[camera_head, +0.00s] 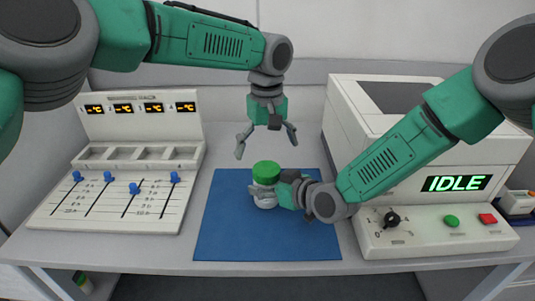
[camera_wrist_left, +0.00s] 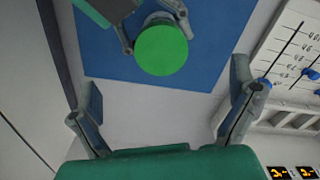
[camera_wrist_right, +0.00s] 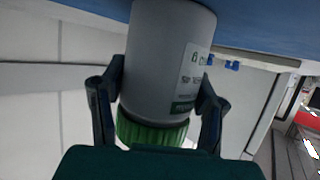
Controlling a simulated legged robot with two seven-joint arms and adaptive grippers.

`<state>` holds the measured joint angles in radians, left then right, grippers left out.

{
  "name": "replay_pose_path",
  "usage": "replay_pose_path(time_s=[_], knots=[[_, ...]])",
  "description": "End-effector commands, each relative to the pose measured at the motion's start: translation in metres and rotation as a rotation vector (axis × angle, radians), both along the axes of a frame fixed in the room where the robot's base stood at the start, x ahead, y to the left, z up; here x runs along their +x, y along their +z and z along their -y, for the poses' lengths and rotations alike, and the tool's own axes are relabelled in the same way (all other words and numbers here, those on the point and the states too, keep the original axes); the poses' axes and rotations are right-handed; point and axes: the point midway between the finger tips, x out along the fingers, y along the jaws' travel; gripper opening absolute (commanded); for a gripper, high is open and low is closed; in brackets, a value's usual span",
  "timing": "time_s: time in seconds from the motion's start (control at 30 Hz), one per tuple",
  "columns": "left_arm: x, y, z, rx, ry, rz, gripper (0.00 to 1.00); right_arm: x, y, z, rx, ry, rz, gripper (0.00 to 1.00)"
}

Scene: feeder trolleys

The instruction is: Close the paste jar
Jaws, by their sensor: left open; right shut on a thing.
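The paste jar (camera_head: 265,200) is a grey-white cylinder with a label, upright on the blue mat (camera_head: 222,236). A green lid (camera_head: 266,172) sits on top of it. My right gripper (camera_head: 268,189) is shut around the jar from the right; its fingers flank the jar body (camera_wrist_right: 165,65) in the right wrist view, with the lid's ribbed edge (camera_wrist_right: 152,133) showing. My left gripper (camera_head: 266,143) is open and empty, pointing down above and behind the lid. The left wrist view shows the lid's round top (camera_wrist_left: 161,50) beyond its spread fingers (camera_wrist_left: 162,122).
A slider panel (camera_head: 125,185) with several blue knobs and temperature displays stands at the left. A white machine (camera_head: 435,237) with a dial, buttons and an IDLE screen stands at the right. The front part of the blue mat is clear.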

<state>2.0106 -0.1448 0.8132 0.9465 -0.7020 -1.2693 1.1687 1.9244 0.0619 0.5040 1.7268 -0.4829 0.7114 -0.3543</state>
Motion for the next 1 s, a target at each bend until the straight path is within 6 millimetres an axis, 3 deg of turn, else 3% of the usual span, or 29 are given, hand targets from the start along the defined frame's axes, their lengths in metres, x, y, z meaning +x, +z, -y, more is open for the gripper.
replay_pose_path(time_s=[0.2,0.4,0.6,0.87,0.9,0.97,1.0], knots=[[0.001,0.049,0.001,0.001,-0.001,0.006,1.0,-0.001,0.0,-0.001,0.001,0.002,-0.001,0.0],[0.002,0.084,0.001,0.002,-0.001,0.004,1.0,0.0,0.0,-0.001,0.001,0.002,-0.001,0.0],[0.001,0.099,0.002,0.001,-0.002,0.001,1.0,0.0,0.0,-0.001,0.001,0.002,-0.001,0.0],[0.001,0.1,0.002,0.001,-0.002,0.0,1.0,0.0,0.0,-0.001,0.001,0.002,-0.001,0.0],[0.001,0.1,0.002,0.001,-0.002,0.0,1.0,0.0,0.0,-0.001,0.001,0.002,-0.001,0.58],[0.001,0.1,0.002,0.001,-0.002,0.0,1.0,0.0,0.0,-0.001,0.001,0.002,-0.001,0.79],[0.001,0.1,0.002,0.001,-0.002,0.0,1.0,0.0,0.0,-0.001,0.0,0.001,0.0,0.79]])
